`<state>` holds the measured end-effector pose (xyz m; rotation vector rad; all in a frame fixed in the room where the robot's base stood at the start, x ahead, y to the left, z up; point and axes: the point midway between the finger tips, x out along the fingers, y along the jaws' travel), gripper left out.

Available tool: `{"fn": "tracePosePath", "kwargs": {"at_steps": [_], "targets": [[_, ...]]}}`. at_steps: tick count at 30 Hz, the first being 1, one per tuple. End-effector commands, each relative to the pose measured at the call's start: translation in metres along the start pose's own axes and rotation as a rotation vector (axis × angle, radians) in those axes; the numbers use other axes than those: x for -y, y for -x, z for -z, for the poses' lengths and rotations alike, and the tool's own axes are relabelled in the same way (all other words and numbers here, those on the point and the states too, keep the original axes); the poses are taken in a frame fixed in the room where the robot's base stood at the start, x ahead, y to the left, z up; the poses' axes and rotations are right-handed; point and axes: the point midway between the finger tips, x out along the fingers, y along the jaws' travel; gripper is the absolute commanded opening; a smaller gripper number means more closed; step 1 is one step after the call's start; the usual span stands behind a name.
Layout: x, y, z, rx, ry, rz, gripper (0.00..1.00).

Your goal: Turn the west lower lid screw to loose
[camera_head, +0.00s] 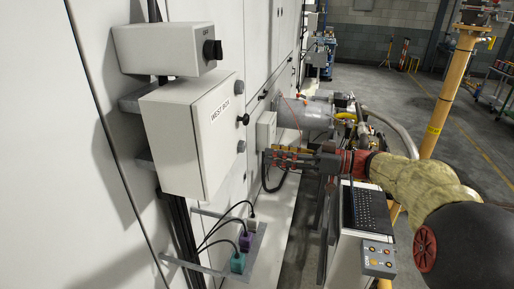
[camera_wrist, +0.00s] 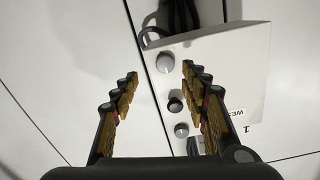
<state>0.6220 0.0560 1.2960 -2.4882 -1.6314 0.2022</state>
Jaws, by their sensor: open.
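The west box (camera_head: 185,140) is a pale grey cabinet on the white wall, labelled "WEST BOX". Its lower lid screw (camera_head: 241,146) is a round grey head at the lower right edge of the lid. In the wrist view, which shows the box upside down, this screw (camera_wrist: 166,62) is the largest head, seen between the fingertips. My gripper (camera_head: 277,155) is open and empty, to the right of the screw and apart from it. It also shows in the wrist view (camera_wrist: 160,73). The screw's turn position cannot be read.
A black latch knob (camera_wrist: 174,103) and the upper lid screw (camera_wrist: 181,130) line the same lid edge. A smaller box with a black rotary knob (camera_head: 212,49) sits above. Cabled teal and purple plugs (camera_head: 238,262) are below. A grey burner housing (camera_head: 305,115) stands behind my gripper.

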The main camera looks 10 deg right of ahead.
Motion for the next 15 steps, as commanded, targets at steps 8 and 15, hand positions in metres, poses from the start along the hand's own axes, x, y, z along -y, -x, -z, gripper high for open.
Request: {"fn": "tracePosePath", "kwargs": {"at_steps": [8, 15], "targets": [[0.007, -0.002, 0.005, -0.027, 0.205, 0.022, 0.45], [0.009, -0.031, 0.005, -0.024, 0.211, 0.024, 0.45]]}}
